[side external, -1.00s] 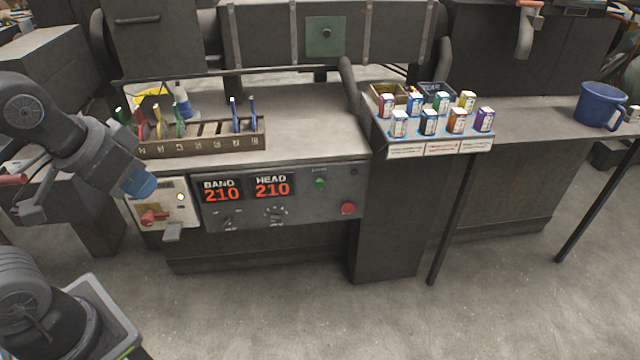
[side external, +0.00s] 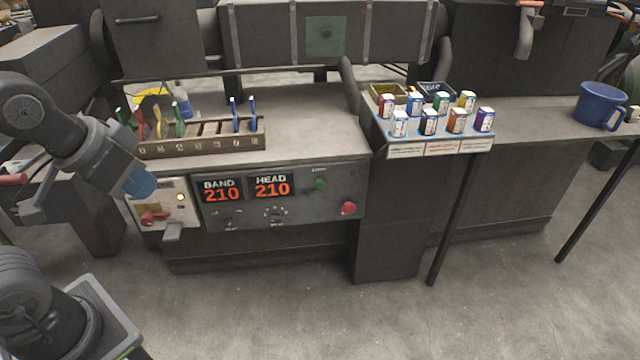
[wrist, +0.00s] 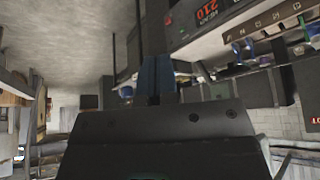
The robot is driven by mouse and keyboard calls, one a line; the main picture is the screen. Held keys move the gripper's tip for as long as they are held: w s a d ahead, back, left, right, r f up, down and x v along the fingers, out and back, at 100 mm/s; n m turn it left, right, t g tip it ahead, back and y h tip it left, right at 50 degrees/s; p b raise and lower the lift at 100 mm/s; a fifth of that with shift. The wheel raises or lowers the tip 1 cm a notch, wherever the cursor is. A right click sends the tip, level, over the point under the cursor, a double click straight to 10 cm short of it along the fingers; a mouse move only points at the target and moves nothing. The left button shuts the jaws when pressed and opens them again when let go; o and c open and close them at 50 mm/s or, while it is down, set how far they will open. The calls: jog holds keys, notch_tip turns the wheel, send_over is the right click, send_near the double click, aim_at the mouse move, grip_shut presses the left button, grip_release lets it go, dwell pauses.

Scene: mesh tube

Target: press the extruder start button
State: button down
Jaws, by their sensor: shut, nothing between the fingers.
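The extruder panel (side external: 283,206) is a grey box front below the bench top. A small green button (side external: 320,183) with a tiny, unreadable label above it is on its right part. A larger red button (side external: 348,208) sits lower and to the right. My gripper (side external: 141,185) has blue fingertips and is at the panel's left, well apart from the green button. In the wrist view my gripper (wrist: 157,75) shows its blue fingers together, with nothing held.
A white switch box (side external: 166,203) with a red handle is beside my gripper. Red displays (side external: 272,188) read 210. A tool rack (side external: 200,140) and a tray of small cartons (side external: 440,145) stand above. The space in front of the panel is clear.

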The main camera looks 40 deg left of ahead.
aim_at(320, 183)
dwell(0.4)
jog(key=w+d+f+n+t, duration=0.1)
jog(key=w+f+n+t, duration=0.2)
jog(key=w, duration=0.8)
jog(key=w+f+n, duration=0.3)
jog(key=w+n, duration=0.2)
jog(key=w, duration=0.5)
jog(key=w+d+f+n+t, duration=0.15)
jog(key=w+n, duration=0.35)
jog(key=w, duration=0.6)
jog(key=w+f+n+t, duration=0.3)
jog(key=w+f+n, duration=0.35)
jog(key=f, duration=0.65)
notch_tip(320, 183, down, 15)
jog(key=w+d+n+t, duration=0.1)
jog(key=n+t, duration=0.1)
jog(key=n, duration=0.3)
jog(key=shift+w+f, duration=0.15)
jog(key=shift+a, duration=0.1)
jog(key=w+a, duration=0.6)
jog(key=shift+w+a, duration=0.15)
jog(key=shift+w, duration=0.05)
